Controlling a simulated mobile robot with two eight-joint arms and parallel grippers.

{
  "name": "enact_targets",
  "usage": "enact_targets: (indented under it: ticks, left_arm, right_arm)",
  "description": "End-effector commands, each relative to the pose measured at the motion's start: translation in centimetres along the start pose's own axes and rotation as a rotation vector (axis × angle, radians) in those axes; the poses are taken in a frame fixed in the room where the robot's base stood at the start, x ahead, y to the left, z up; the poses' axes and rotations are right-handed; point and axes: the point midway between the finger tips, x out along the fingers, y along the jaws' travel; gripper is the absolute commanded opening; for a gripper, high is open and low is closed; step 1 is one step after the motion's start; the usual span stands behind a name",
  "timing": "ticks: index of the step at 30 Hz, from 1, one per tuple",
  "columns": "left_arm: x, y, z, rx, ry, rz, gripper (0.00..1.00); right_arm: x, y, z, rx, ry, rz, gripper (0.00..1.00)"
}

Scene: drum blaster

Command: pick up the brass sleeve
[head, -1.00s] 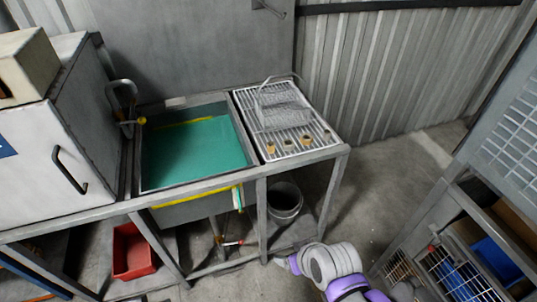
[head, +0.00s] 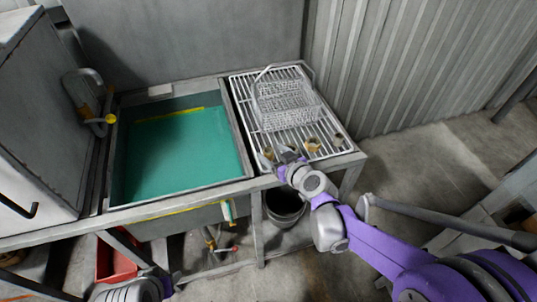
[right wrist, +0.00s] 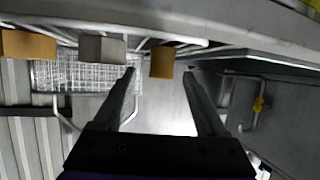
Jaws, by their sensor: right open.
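Two brass-coloured sleeves show on the slatted metal rack (head: 240,92). One (head: 268,153) is at the front left, beside my right gripper (head: 282,153); another (head: 312,145) is farther right. In the right wrist view my right gripper (right wrist: 160,73) is open and empty. The near brass sleeve (right wrist: 162,62) appears between its fingertips, but I cannot tell how far the fingers reach around it. A grey block (right wrist: 103,48) and the other brass sleeve (right wrist: 28,44) lie to the left there. The gripper hides part of the row in the head view.
A wire basket (head: 285,105) stands behind the sleeves on the rack. A sink with a green bottom (head: 180,150) is to the left, with a tap (head: 88,95). A bucket (head: 285,210) is below. Part of my left arm shows at the bottom left.

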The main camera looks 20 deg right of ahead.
Motion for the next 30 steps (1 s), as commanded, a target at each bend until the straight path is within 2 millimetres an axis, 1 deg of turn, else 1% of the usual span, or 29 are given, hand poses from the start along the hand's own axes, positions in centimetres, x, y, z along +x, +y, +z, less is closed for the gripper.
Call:
enact_targets:
  ticks: [4,9,12,15,21,23,24,26,30]
  left_arm:
    - [0.1,0.0,0.1,0.0,0.0,0.0,0.5]
    - [0.3,0.0,0.2,0.0,-0.001,0.0,0.5]
    - [0.4,0.0,0.2,0.0,-0.001,0.0,0.5]
    - [0.4,0.0,0.2,0.0,-0.001,0.0,0.5]
    - [0.4,0.0,0.2,0.0,-0.001,0.0,0.5]
    - [0.4,0.0,0.2,0.0,-0.001,0.0,0.5]
    - [0.4,0.0,0.2,0.0,-0.001,0.0,0.5]
    - [0.4,0.0,0.2,0.0,-0.001,0.0,0.5]
    - [0.4,0.0,0.2,0.0,-0.001,0.0,0.5]
  right_arm:
    - [1.2,-0.1,-0.1,0.0,0.0,-0.002,0.74]
    - [3.9,-0.2,-0.2,0.0,0.0,-0.002,0.74]
    - [5.0,-0.2,-0.2,-0.001,-0.001,-0.001,0.74]
    - [5.5,-0.2,-0.2,0.0,-0.001,-0.001,0.74]
    - [5.5,-0.2,-0.2,0.0,-0.001,0.0,0.74]
    - [5.5,-0.2,-0.2,0.0,-0.001,0.0,0.65]
    - [5.5,-0.2,-0.2,0.0,-0.001,0.0,0.58]
    - [5.5,-0.2,-0.2,0.0,-0.001,0.0,0.47]
    - [5.5,-0.2,-0.2,0.0,-0.001,0.0,0.22]
